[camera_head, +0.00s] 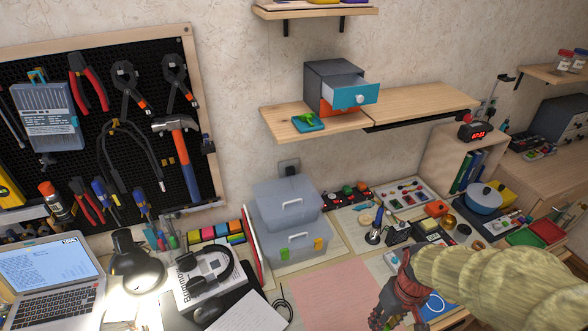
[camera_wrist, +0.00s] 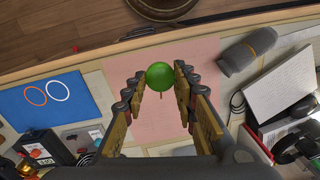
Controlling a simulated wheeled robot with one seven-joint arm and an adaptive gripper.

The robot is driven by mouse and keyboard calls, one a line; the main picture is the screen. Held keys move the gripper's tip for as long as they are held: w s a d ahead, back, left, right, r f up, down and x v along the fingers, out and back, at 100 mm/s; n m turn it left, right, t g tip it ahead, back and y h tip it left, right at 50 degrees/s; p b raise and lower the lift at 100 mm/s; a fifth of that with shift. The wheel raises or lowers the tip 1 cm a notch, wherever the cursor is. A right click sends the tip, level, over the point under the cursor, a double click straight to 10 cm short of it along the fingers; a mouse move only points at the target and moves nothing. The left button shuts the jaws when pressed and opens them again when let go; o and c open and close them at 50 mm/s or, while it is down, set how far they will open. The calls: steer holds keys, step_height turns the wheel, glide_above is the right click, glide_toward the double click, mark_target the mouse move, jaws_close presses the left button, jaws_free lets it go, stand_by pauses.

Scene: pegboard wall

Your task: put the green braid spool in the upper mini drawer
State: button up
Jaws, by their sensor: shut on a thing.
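The green braid spool (camera_wrist: 173,74) shows as a round green shape between my fingertips in the wrist view. My gripper (camera_wrist: 161,82) is shut on it, above the pink mat. In the head view my gripper (camera_head: 384,318) is low at the right of the mat, and a bit of green shows at its tip. The mini drawer unit (camera_head: 336,82) is a grey box on the wall shelf. Its blue upper drawer (camera_head: 355,95) is pulled out; its inside is hard to see. The orange lower drawer (camera_head: 340,107) sits beneath it. My gripper is well below and apart from the drawers.
A teal pad with a green item (camera_head: 309,121) lies on the wooden shelf (camera_head: 420,100), left of the drawer unit. Stacked clear boxes (camera_head: 290,215) stand below the shelf. A lit lamp (camera_head: 137,262), laptop and headphones crowd the left. The pink mat (camera_head: 325,295) is clear.

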steer(key=w+r+m, duration=0.2)
steer(key=w, duration=0.7)
steer(key=w+a+f, duration=0.2)
steer(key=w+f, duration=0.3)
steer(key=w, duration=0.7)
steer(key=a+f, duration=0.2)
steer(key=f, duration=0.1)
steer(key=a+f, duration=0.1)
steer(key=shift+w+f, duration=0.1)
steer(key=shift+f, duration=0.3)
